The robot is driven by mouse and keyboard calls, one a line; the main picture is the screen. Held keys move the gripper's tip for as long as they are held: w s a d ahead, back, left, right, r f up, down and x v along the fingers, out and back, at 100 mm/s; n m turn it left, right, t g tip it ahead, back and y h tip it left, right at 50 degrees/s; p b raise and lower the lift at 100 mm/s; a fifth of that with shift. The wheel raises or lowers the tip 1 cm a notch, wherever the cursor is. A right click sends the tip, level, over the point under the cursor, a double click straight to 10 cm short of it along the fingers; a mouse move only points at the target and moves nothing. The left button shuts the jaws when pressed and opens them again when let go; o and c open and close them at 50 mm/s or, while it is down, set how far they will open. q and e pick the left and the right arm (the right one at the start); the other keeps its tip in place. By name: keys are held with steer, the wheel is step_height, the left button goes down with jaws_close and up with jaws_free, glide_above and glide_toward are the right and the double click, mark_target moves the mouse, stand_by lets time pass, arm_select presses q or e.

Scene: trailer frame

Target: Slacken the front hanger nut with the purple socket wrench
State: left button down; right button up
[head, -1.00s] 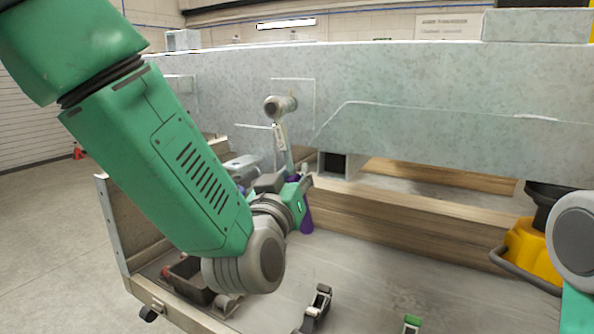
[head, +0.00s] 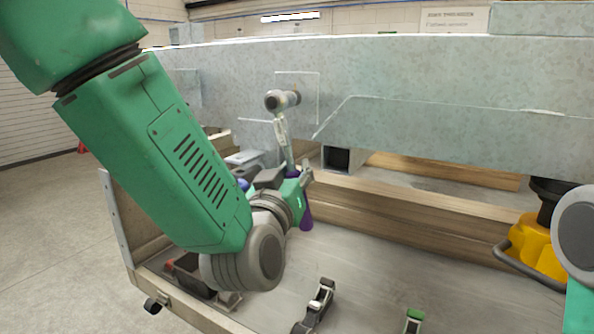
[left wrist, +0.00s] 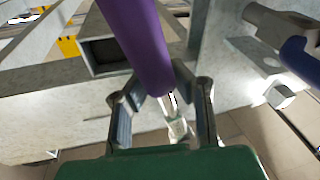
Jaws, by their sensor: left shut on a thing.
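The purple socket wrench (head: 306,216) is held in my left gripper (head: 298,182). Its purple handle shows below the fingers in the head view. A pale metal shank (head: 283,147) rises above them toward a grey cylindrical stub (head: 281,100) on the side of the frame. In the left wrist view the two fingers (left wrist: 165,98) close around the purple handle (left wrist: 140,42). I cannot make out the front hanger nut or whether the socket sits on it. My right gripper is out of view; only part of that arm shows at the right edge.
A large galvanized beam (head: 440,105) spans the view above wooden timbers (head: 400,200). A square tube end (head: 340,158) sits near my left gripper. A yellow tool (head: 530,246) stands at the right. Several small items lie on the grey bench (head: 370,270).

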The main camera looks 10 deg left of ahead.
arm_select(q)
steer(key=shift+s+a+r, duration=0.1)
steer(key=shift+s+a, duration=0.1)
steer(key=shift+s, duration=0.05)
steer(key=shift+s+a+b, duration=0.1)
steer(key=shift+s+a, duration=0.15)
steer(key=shift+s, duration=0.4)
steer(key=shift+s+a+b, duration=0.1)
steer(key=shift+s+a, duration=0.1)
steer(key=shift+s, duration=0.4)
steer(key=shift+s+a+b, duration=0.1)
steer(key=shift+s+a, duration=0.15)
steer(key=shift+s, duration=0.4)
